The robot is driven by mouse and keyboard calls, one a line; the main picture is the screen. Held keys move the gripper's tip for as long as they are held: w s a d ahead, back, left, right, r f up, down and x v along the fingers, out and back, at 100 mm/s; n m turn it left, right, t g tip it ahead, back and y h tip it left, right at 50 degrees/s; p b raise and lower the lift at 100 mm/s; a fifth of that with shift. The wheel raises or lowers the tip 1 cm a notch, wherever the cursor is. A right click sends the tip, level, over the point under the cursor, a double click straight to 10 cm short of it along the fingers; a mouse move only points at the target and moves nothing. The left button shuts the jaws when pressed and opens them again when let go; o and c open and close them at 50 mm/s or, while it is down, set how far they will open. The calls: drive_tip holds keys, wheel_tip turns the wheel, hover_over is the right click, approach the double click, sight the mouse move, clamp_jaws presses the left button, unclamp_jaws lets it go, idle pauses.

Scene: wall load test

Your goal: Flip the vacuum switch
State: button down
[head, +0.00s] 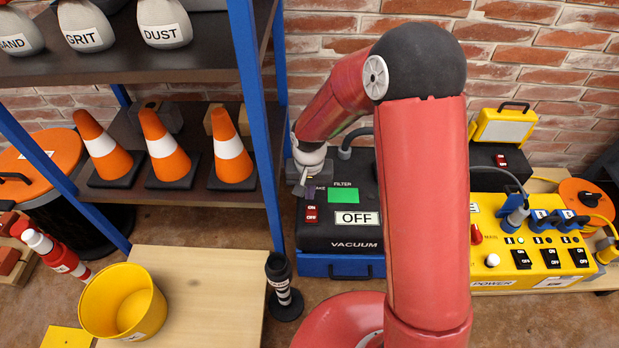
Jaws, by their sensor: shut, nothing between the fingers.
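The black vacuum unit (355,235) stands on a blue base left of my red arm, with "VACUUM" on its front. Its red ON/OFF switch (312,214) is on the left of its top face. A green panel (343,196) marked "FILTER" and a display (357,218) reading "OFF" are beside it. My gripper (306,190) is shut and empty, just above the switch in the picture. I cannot tell whether the fingertips touch the unit. My arm hides the unit's right side.
A blue-framed shelf (263,120) with cones stands close left of my gripper. A yellow power box (530,258) with several switches is at the right. A wooden table (200,290) holds a yellow bucket (122,302). A black post (283,285) stands in front of the unit.

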sight(310, 205)
drive_tip(key=shift+f, duration=1.8)
drive_tip(key=shift+w, duration=0.1)
drive_tip(key=shift+f, duration=0.2)
drive_tip(key=shift+r, duration=0.15)
drive_tip(key=shift+r+p, duration=0.65)
drive_tip(key=shift+r, duration=0.05)
